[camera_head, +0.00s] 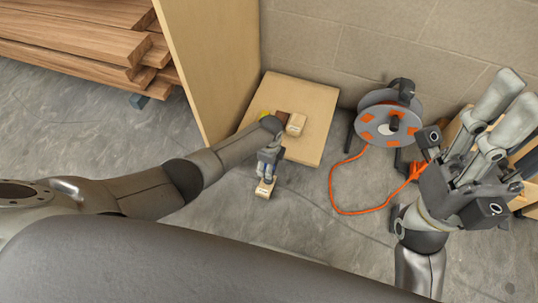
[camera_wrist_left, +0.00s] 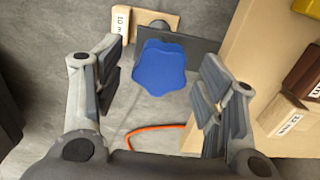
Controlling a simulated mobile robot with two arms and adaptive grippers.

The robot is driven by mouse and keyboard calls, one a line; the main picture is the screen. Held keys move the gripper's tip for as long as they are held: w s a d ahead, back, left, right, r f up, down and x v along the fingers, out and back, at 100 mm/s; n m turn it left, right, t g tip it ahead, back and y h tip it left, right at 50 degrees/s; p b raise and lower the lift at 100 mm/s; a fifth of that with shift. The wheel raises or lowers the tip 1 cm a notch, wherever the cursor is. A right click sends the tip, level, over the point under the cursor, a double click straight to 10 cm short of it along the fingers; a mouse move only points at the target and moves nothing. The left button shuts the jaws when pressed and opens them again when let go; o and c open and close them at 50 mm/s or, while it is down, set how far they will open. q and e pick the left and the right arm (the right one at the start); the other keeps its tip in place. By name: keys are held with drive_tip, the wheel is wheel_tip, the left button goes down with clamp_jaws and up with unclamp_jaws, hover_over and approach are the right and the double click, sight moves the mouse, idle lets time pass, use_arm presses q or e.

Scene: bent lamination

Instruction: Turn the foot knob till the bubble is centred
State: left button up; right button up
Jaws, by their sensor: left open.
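The blue lobed foot knob (camera_wrist_left: 164,70) lies between the two spread fingers of my left gripper (camera_wrist_left: 162,78) in the left wrist view, with a gap on each side. A dark flat plate (camera_wrist_left: 205,47) shows behind the knob. In the head view my left gripper (camera_head: 267,168) is low at the front left edge of the wooden board (camera_head: 313,133), and its arm hides part of the board. My right gripper (camera_head: 490,135) is raised at the right, away from the board; its opening is unclear. I cannot make out a bubble.
A wooden block marked 10 mm (camera_wrist_left: 130,20) lies on the floor by the plate. On the board are a yellow thing (camera_head: 264,114), a brown block (camera_head: 282,117) and a pale block (camera_head: 296,124). An orange-cabled reel (camera_head: 377,122) stands to the right.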

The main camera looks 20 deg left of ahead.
use_arm(q)
wheel_tip(320, 180, up, 11)
drive_tip(key=shift+s+r, duration=0.2)
drive_tip(key=shift+s, duration=0.05)
idle(0.3)
drive_tip(key=shift+d, duration=0.1)
idle(0.4)
